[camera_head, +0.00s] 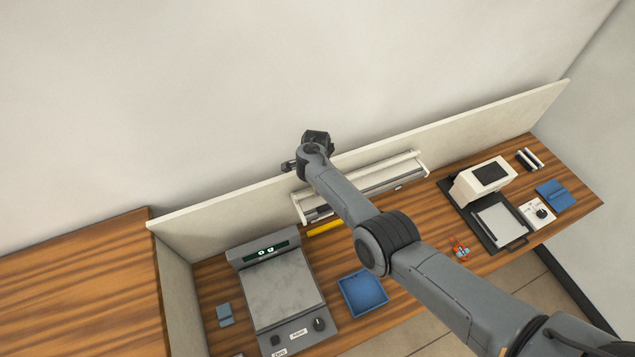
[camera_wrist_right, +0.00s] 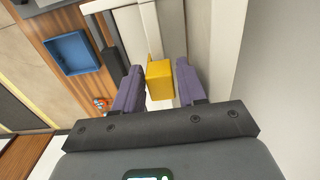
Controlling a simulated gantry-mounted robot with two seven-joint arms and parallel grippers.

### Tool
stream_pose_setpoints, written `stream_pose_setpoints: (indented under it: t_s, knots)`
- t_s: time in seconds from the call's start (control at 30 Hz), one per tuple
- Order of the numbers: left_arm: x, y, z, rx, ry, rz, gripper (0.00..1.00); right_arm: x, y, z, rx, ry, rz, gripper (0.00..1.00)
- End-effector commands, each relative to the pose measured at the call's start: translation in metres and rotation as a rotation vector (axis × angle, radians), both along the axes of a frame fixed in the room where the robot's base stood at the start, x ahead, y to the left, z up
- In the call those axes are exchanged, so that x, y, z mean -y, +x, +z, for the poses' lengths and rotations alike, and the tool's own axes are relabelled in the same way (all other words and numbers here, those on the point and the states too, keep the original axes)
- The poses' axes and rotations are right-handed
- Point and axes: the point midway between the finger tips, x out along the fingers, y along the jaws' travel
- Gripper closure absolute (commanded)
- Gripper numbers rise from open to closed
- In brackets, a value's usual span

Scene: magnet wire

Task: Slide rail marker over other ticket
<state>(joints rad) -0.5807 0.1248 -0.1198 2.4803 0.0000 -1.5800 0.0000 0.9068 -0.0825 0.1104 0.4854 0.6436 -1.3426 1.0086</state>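A yellow marker (camera_wrist_right: 159,80) is between the two purple fingers of my right gripper (camera_wrist_right: 160,78) in the right wrist view. Its block lies close to both fingertips; I cannot tell whether they press on it. My left gripper is out of view. I cannot make out the tickets clearly.
A grey scale (camera_head: 283,290) and a blue tray (camera_head: 362,293) stand in front of the rail. A white device (camera_head: 485,180) on a dark base stands at right, near a blue pad (camera_head: 556,195). A small red-orange object (camera_head: 460,250) lies beside my arm.

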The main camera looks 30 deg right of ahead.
Motion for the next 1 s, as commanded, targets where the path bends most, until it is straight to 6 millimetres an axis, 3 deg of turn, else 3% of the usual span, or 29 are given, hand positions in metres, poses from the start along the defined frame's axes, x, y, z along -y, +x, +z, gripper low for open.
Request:
stream_pose_setpoints:
  t_s: [0.27,0.7,1.0]
  knots:
    - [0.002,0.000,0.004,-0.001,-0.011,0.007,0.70,0.002,0.000,0.010,0.000,-0.002,0.000,0.60]
    - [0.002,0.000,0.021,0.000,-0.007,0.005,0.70,0.001,0.001,0.080,0.002,-0.002,-0.001,0.60]
    - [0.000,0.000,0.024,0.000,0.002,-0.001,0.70,-0.001,0.000,0.106,0.000,0.000,0.000,0.60]
